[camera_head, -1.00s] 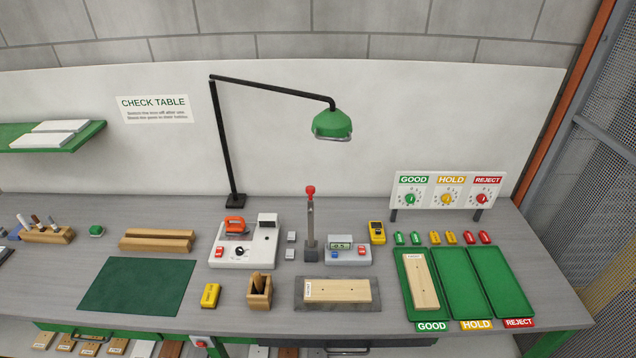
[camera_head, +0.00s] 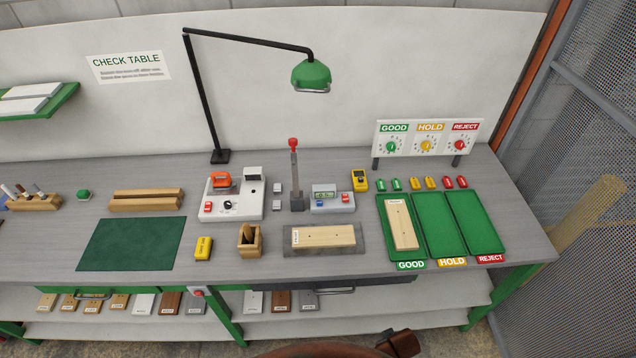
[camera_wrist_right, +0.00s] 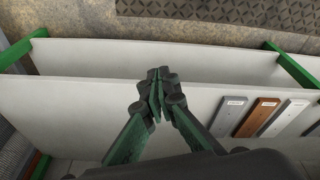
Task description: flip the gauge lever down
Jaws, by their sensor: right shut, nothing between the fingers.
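The gauge lever stands upright, with a red knob (camera_head: 293,142) on top of a grey post (camera_head: 297,185) in the head view. The gauge's readout box (camera_head: 331,200), with a small display and blue and red buttons, sits just right of the post. A light wooden board (camera_head: 325,238) lies flat on a grey plate in front of them. My right gripper (camera_wrist_right: 157,80) shows only in the right wrist view. It is shut and empty, over the lower shelf area and away from the lever. My left gripper is in neither current view.
Green trays (camera_head: 433,215) are at the right, one holding a board. A lamp (camera_head: 311,75) overhangs the back.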

